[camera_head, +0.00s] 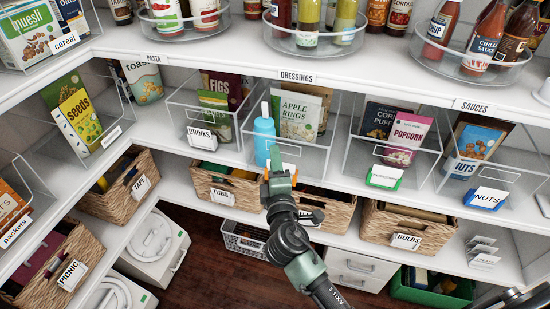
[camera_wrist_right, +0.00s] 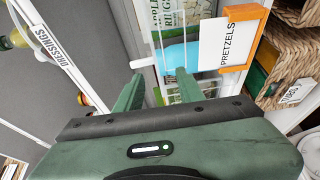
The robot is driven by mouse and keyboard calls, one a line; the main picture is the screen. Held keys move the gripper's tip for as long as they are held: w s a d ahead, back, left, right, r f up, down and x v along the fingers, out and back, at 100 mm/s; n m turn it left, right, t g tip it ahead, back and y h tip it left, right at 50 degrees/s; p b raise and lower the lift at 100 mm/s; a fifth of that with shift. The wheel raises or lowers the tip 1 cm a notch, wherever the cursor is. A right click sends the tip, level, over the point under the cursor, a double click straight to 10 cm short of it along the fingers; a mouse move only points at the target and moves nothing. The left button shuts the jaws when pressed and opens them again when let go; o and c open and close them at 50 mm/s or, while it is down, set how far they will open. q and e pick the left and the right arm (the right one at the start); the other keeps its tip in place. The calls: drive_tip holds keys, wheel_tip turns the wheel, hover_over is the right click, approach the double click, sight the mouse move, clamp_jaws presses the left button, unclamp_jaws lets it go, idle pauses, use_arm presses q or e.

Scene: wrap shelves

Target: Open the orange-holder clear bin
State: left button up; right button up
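The orange-holder clear bin (camera_head: 312,153) stands on the middle shelf with an Apple Rings pouch (camera_head: 298,115) inside. Its orange label holder (camera_head: 290,168) is partly hidden by my right gripper in the head view; in the right wrist view the orange holder (camera_wrist_right: 237,69) carries a PRETZELS card. A blue bottle (camera_head: 264,140) with a white top stands in front of the bin's left part; it also shows in the right wrist view (camera_wrist_right: 182,55). My right gripper (camera_head: 277,160) is at the bin's front, close to the bottle. Its fingers (camera_wrist_right: 160,82) are apart with nothing clearly between them. My left gripper is out of view.
The DRINKS bin (camera_head: 175,105) is left of it; the bins with the green holder (camera_head: 385,177) and blue holder (camera_head: 487,198) are to the right. The upper shelf edge (camera_head: 330,82) overhangs them. Wicker baskets (camera_head: 226,188) stand below.

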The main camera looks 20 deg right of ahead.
drive_tip(key=shift+w, duration=0.2)
clamp_jaws()
idle(0.6)
drive_tip(key=c, duration=0.8)
unclamp_jaws()
drive_tip(key=o, duration=0.8)
drive_tip(key=b+v, duration=0.2)
drive_tip(key=v, duration=0.5)
drive_tip(key=shift+s, duration=0.45)
